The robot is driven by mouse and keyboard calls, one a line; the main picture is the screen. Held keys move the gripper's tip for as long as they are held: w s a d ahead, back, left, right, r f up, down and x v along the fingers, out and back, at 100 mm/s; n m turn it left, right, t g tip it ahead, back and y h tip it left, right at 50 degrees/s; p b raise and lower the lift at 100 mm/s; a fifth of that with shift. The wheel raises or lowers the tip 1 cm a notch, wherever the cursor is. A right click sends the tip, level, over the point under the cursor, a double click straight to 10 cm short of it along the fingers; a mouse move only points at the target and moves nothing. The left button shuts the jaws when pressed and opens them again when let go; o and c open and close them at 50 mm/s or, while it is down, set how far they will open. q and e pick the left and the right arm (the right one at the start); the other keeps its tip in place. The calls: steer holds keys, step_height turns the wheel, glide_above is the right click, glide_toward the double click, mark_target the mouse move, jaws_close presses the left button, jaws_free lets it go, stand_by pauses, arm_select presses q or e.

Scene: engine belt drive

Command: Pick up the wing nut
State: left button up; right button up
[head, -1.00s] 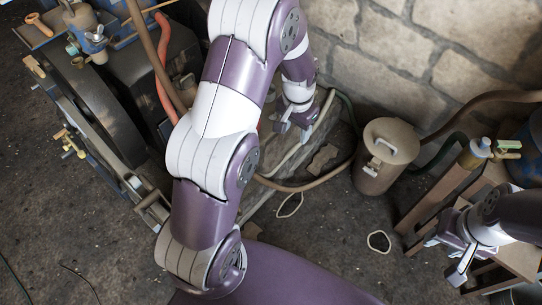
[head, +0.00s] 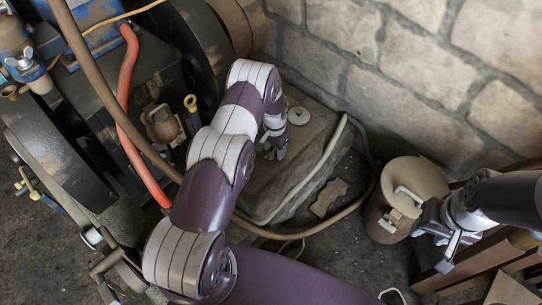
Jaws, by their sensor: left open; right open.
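I cannot pick out a loose wing nut for certain. A small silver winged piece (head: 23,63) on the blue oil cup (head: 17,45) at the upper left looks like one. My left gripper (head: 274,152) hangs over the stone block, well to the right of that piece. It is small and partly hidden by its own wrist, and I see nothing between its fingers. My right gripper (head: 440,255) is open and empty at the right, beside the lidded can.
The engine with its large dark wheel (head: 45,150) fills the left. The can (head: 415,180) stands near the wall. A red hose (head: 128,100) and brown hose (head: 90,75) cross the engine. A wooden bench (head: 470,265) stands lower right.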

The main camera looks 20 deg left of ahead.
mark_target(275, 149)
arm_select(q)
steer(key=shift+w+f, duration=0.1)
steer(key=shift+f, duration=0.1)
jaws_close()
steer(key=shift+r, duration=0.1)
steer(key=shift+r, duration=0.55)
step_height(275, 149, up, 3)
steer(key=shift+p, duration=0.6)
steer(key=s+d+r+p, duration=0.2)
steer(key=s+r, duration=0.4)
steer(key=s, duration=0.5)
steer(key=shift+s+r+p, duration=0.3)
steer(key=shift+r+p, duration=0.1)
steer(key=shift+p, duration=0.05)
